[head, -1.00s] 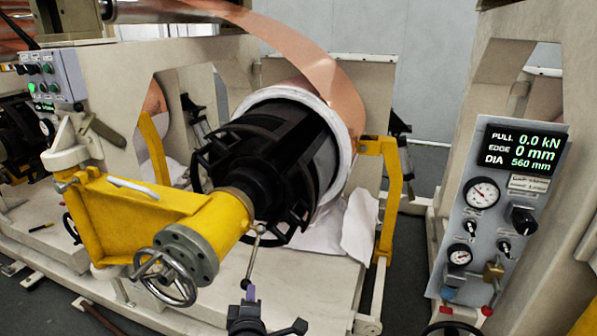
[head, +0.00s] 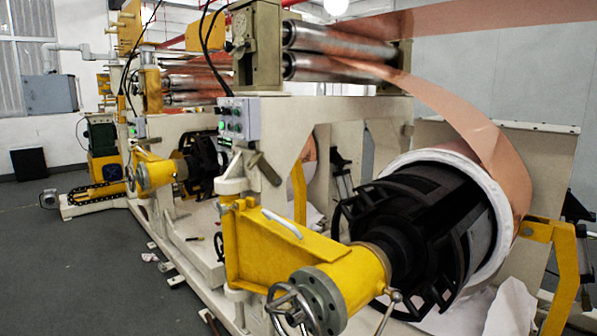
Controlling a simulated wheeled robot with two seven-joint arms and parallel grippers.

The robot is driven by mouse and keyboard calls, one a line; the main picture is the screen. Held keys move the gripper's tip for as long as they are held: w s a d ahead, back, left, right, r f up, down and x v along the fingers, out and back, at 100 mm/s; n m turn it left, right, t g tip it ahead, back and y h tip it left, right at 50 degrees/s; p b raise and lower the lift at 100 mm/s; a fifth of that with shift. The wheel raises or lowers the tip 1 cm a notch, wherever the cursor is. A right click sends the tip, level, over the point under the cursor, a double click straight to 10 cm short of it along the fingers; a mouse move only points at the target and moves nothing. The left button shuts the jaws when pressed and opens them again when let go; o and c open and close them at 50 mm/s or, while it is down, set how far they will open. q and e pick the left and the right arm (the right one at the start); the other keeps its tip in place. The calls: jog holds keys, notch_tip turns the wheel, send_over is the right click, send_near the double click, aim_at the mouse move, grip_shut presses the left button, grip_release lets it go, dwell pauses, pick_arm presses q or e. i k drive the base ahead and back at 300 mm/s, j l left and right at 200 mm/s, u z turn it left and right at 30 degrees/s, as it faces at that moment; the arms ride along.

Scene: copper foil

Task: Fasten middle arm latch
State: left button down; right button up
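Several yellow swing arms stand in a row along the cream machine. The nearest yellow arm (head: 270,250) reaches from its pivot post to a black expanding core (head: 425,215) inside the copper roll (head: 510,190). It carries a white bar handle (head: 282,223), a handwheel (head: 291,310) and a ball-ended lever (head: 388,311). A farther yellow arm (head: 156,173) meets another black core (head: 203,158). An olive-grey lever (head: 262,166) slants beside the nearest arm's pivot post. I cannot tell which part is the middle arm's latch or whether it is fastened. Neither gripper is in view.
A grey button box (head: 239,118) is fixed to the frame above the nearest arm. Copper foil (head: 440,105) runs from the rollers (head: 335,52) down to the roll. Grey floor (head: 80,260) at the left is mostly open, with small items near the machine base.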

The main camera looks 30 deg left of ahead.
aim_at(257, 159)
jog(key=u, duration=1.25)
jog(key=i, duration=0.1)
